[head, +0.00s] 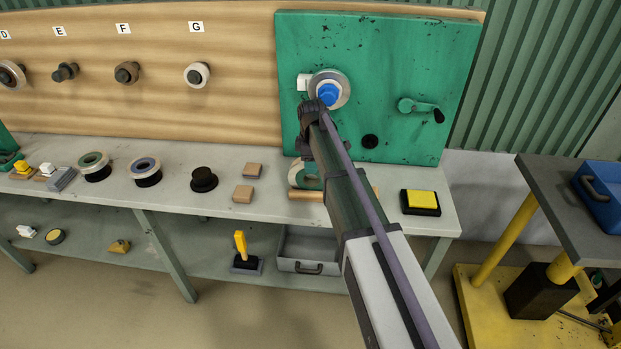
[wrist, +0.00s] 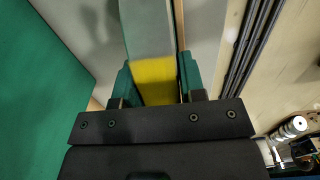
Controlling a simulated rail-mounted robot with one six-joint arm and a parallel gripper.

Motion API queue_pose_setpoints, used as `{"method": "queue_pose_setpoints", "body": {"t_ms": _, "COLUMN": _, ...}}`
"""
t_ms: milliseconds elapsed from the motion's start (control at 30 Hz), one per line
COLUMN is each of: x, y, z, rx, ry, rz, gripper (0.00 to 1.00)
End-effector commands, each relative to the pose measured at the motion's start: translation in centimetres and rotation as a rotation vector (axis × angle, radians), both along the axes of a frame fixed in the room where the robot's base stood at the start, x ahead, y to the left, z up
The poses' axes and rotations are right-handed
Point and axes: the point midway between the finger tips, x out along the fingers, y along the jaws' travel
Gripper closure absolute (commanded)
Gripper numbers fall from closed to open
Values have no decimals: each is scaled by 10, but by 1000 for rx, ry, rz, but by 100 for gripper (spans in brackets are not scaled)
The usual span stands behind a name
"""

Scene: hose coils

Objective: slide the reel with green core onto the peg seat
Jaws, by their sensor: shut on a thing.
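The wrist view shows my gripper (wrist: 157,88), its teal fingers shut on a pale grey-green thing with a yellow band (wrist: 154,78). In the head view, a pale ring with green inside, which I take to be the reel with green core (head: 296,175), shows below my wrist, in front of the green panel's lower edge and partly hidden by my arm. I take it to be the held thing; its full outline is hidden. The likely peg seat (head: 328,94), a blue hub on a grey round flange, is on the green panel above, apart from the ring.
The green panel (head: 420,70) also carries a crank handle (head: 418,106). On the bench (head: 110,195) stand a green-ringed reel (head: 94,166), a blue-ringed reel (head: 145,170), a black stand (head: 204,179) and wooden blocks (head: 243,194). A yellow-topped box (head: 420,202) lies right of my arm.

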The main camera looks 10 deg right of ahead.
Motion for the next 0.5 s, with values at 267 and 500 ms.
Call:
{"method": "queue_pose_setpoints", "body": {"t_ms": 267, "x": 0, "y": 0, "z": 1, "rx": 0, "ry": 0, "rz": 0, "gripper": 100}}
{"method": "queue_pose_setpoints", "body": {"t_ms": 500, "x": 0, "y": 0, "z": 7, "rx": 0, "ry": 0, "rz": 0, "gripper": 100}}
